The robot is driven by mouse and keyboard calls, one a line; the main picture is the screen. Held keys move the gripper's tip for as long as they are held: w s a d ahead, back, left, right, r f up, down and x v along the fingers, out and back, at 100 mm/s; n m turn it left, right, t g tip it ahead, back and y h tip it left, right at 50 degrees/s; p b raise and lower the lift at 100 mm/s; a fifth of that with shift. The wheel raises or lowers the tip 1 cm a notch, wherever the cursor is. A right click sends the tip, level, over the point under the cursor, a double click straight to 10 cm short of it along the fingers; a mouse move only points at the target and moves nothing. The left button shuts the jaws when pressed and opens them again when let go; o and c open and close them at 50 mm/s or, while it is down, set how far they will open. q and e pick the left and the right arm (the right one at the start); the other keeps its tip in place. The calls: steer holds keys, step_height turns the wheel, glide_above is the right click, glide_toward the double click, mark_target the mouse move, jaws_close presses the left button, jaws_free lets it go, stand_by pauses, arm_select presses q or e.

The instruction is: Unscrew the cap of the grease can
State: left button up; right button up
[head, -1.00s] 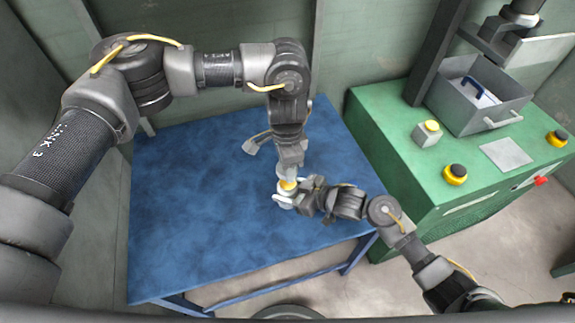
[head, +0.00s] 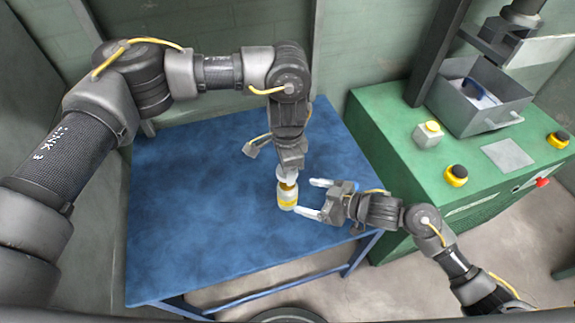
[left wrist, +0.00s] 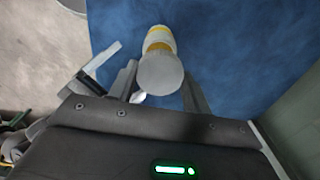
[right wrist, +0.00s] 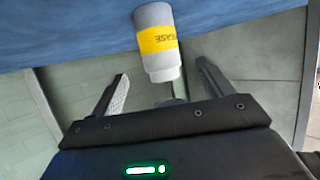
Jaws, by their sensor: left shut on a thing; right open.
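The grease can (head: 287,197) is white and grey with a yellow label, below my left gripper near the table's front right edge. My left gripper (head: 286,174) points down and is shut on the can's cap. The left wrist view shows the pale grey cap (left wrist: 161,75) between its fingers, with the yellow and white body (left wrist: 158,40) beyond. My right gripper (head: 312,198) is open, just right of the can and apart from it. In the right wrist view the can (right wrist: 157,38) shows upside-down lettering, ahead of the open fingers. I cannot tell whether the can's base touches the table.
The blue table (head: 210,210) is mostly bare to the left. A green cabinet (head: 410,170) stands to the right, carrying a grey metal bin (head: 485,110) and yellow-black buttons (head: 455,175). A wall stands behind the table.

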steer(key=shift+v, duration=1.95)
